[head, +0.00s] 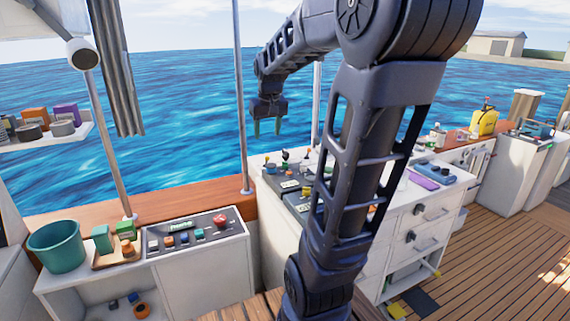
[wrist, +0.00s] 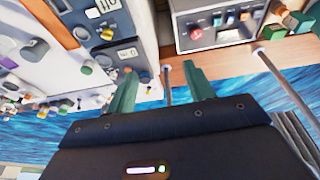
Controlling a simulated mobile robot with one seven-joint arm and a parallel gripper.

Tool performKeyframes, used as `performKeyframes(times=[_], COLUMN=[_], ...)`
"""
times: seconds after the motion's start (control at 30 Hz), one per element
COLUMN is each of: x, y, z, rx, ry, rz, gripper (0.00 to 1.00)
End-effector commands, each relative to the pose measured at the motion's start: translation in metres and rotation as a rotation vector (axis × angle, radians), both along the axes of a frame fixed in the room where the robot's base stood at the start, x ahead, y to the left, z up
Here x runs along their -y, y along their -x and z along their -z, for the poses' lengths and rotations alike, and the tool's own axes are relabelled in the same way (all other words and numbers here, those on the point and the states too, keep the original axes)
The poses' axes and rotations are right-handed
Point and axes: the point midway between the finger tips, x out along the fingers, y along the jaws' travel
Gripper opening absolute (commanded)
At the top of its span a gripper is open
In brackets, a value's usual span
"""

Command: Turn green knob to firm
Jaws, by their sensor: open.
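My gripper (head: 267,128) is open and empty, with its two teal fingers pointing down. It hangs in the air in front of the water, above the far edge of the white counter. In the wrist view its fingers (wrist: 160,67) are spread apart and touch no knob. A small greenish knob-like piece (wrist: 85,70) shows left of the fingers in the wrist view, beside a grey control panel (wrist: 97,18). I cannot tell for sure that it is the green knob. No "firm" mark can be read. In the head view my arm hides part of the counter and its controls.
A left cabinet carries a dark panel (head: 190,233) with several coloured knobs and a red button (head: 221,221). A teal bucket (head: 57,246) and green blocks stand beside it. Thin poles (head: 240,100) rise near my gripper. A yellow jug (head: 483,122) stands far right.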

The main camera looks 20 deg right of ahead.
Motion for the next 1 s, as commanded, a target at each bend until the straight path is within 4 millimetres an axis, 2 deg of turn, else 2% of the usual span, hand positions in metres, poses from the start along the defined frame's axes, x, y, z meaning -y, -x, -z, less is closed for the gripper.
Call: performKeyframes(times=[0.03,0.1,0.47,0.77,1.0], x=[0.006,0.014,0.060,0.108,0.150], y=[-0.016,-0.036,-0.137,-0.215,-0.271], z=[0.001,0.002,0.024,0.064,0.110], rx=[-0.013,-0.027,-0.098,-0.157,-0.203], ry=[0.000,0.001,0.002,-0.003,-0.010], rz=[0.003,0.003,0.005,0.005,0.006], gripper=[0.53,0.53,0.53,0.53,0.53])
